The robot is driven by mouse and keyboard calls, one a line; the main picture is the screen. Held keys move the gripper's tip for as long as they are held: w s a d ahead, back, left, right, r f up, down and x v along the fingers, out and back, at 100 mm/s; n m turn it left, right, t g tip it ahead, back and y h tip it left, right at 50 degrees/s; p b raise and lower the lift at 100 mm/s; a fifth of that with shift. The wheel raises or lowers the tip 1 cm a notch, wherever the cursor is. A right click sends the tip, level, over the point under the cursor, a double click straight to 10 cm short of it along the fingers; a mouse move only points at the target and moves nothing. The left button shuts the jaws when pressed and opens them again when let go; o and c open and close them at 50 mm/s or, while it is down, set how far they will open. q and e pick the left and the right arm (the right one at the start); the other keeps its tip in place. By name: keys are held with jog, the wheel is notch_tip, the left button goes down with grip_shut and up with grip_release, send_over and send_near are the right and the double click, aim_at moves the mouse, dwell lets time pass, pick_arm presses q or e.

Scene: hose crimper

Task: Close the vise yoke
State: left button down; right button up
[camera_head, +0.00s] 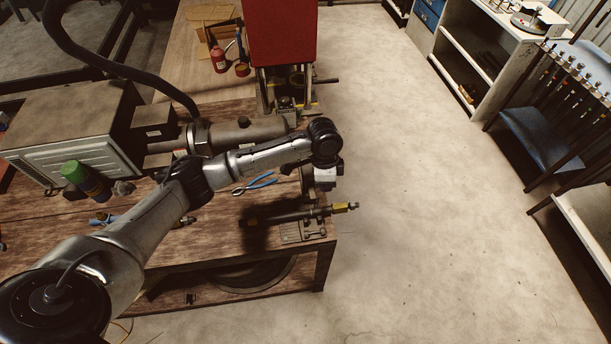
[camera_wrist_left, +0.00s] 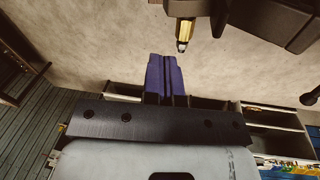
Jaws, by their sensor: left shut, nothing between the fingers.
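My left arm reaches across the workbench, and its gripper (camera_head: 326,184) hangs by the bench's right edge. In the left wrist view its blue-purple fingers (camera_wrist_left: 165,78) are together with nothing between them. The vise (camera_head: 303,230) sits at the front right corner of the bench, just below the gripper in the head view. A rod with a brass-yellow fitting (camera_head: 341,208) lies across it and sticks out past the edge. The fitting (camera_wrist_left: 185,30) and a dark metal part (camera_wrist_left: 268,18) show above the fingers in the wrist view. My arm and gripper partly hide the yoke area; I cannot tell the yoke's exact angle.
Blue-handled pliers (camera_head: 256,185) lie on the workbench (camera_head: 215,235) left of the vise. A red machine (camera_head: 281,35) stands at the back. A grey box unit (camera_head: 75,130) and a green-capped bottle (camera_head: 78,175) are at left. Open floor (camera_head: 430,200) lies to the right.

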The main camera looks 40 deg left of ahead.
pick_arm(q)
notch_tip(320, 180, up, 4)
jog(key=n+g+h, duration=0.1)
jog(key=n+g, duration=0.1)
send_over(306, 174)
jog(key=a, duration=0.2)
jog(key=shift+w+d, duration=0.1)
jog(key=shift+w, duration=0.3)
jog(key=shift+h, duration=0.3)
jog(key=p+x, duration=0.2)
jog(key=x, duration=0.6)
jog(key=shift+s+d+f, duration=0.1)
jog(key=shift+d+f, duration=0.05)
jog(key=shift+f, duration=0.4)
jog(key=shift+d, duration=0.1)
